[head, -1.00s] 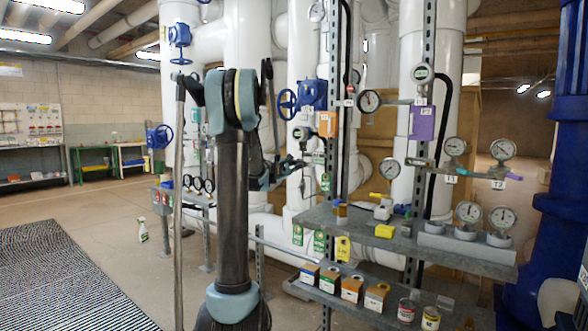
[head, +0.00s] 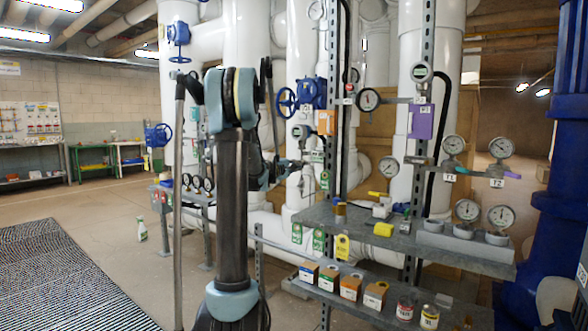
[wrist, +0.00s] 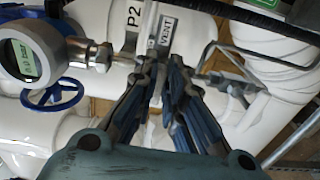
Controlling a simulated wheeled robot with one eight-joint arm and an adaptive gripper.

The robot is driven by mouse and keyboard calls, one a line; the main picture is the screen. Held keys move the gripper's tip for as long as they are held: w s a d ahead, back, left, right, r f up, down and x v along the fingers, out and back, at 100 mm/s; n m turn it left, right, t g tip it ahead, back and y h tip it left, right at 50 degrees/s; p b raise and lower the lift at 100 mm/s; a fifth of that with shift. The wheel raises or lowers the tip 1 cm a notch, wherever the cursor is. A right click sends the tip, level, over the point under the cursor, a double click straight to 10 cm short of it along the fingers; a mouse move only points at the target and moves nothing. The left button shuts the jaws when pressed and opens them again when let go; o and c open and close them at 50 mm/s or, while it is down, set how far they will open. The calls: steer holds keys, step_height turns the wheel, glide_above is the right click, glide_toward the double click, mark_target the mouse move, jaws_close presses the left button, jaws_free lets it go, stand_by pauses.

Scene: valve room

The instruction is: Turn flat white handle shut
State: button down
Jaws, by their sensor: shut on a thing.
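In the wrist view, my gripper (wrist: 163,82) points at the instrument line, its two fingers drawn together at the small valve beside the VENT label (wrist: 166,36). It is shut on the flat white handle, a narrow pale strip (wrist: 149,34) showing just above the fingertips; the fingers hide most of it. A P2 tag (wrist: 132,14) is to its left. In the head view, my gripper (head: 299,163) is small, at the pipe post left of the shelf, and the handle cannot be made out there.
A round digital gauge (wrist: 25,58) and a blue handwheel (wrist: 52,95) sit left of my fingers. A bent metal rod (wrist: 215,48) is to their right. In the head view, a grey shelf (head: 345,232) with gauges lies to the right. Open floor is at left.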

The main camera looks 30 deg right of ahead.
steer(key=shift+s+f, duration=0.1)
steer(key=shift+s, duration=0.05)
steer(key=c, duration=1.7)
jaws_free()
steer(key=v, duration=1.1)
steer(key=shift+a+f, duration=0.1)
steer(key=shift+a, duration=0.3)
